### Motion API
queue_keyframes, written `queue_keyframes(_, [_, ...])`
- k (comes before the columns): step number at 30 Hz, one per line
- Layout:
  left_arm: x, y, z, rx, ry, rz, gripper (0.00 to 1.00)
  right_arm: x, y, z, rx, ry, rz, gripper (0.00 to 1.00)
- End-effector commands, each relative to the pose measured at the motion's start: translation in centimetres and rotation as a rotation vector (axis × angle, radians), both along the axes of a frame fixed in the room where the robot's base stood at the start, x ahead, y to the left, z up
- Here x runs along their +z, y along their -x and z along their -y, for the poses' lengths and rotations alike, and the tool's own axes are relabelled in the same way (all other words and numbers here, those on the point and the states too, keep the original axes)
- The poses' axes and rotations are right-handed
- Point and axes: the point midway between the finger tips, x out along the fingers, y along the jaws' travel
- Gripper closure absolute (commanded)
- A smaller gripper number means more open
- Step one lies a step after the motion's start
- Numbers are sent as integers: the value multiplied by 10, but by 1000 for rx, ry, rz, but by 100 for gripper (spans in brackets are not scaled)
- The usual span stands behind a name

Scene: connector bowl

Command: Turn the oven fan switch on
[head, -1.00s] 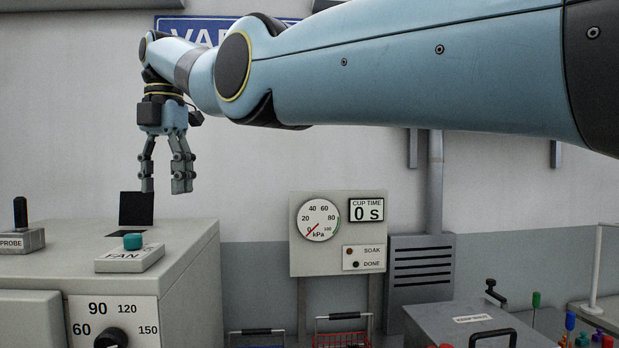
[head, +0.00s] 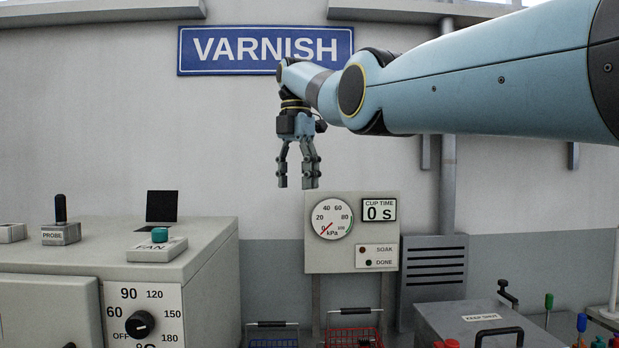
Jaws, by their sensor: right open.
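The fan switch (head: 157,248) is a pale box labelled FAN with a teal knob (head: 159,235) on top. It sits on top of the grey oven (head: 205,246), near its front right, in the head view. My right gripper (head: 296,183) hangs fingers down, open and empty, to the right of the oven and higher than the switch. It is apart from the switch, in front of the wall and above the gauge panel in the picture. My left gripper is not in view.
A PROBE switch (head: 61,233) with a black lever stands left of the fan switch. A small black panel (head: 162,206) stands behind it. A temperature dial (head: 140,324) is on the oven front. The gauge panel (head: 350,258) stands right, with wire baskets (head: 354,337) below.

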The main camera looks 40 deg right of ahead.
Motion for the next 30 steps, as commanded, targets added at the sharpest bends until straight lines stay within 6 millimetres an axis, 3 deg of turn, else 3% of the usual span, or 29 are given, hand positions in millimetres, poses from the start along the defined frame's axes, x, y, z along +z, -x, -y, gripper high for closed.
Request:
queue_keyframes(7, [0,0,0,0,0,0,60,0,7,24,-39,0,0,45])
queue_keyframes(25, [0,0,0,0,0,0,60,0,8,26,-43,0,0,45])
queue_keyframes(28, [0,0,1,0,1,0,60,-10,6,26,-64,9,1,45])
queue_keyframes(30, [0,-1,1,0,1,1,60,-30,3,24,-110,29,4,45])
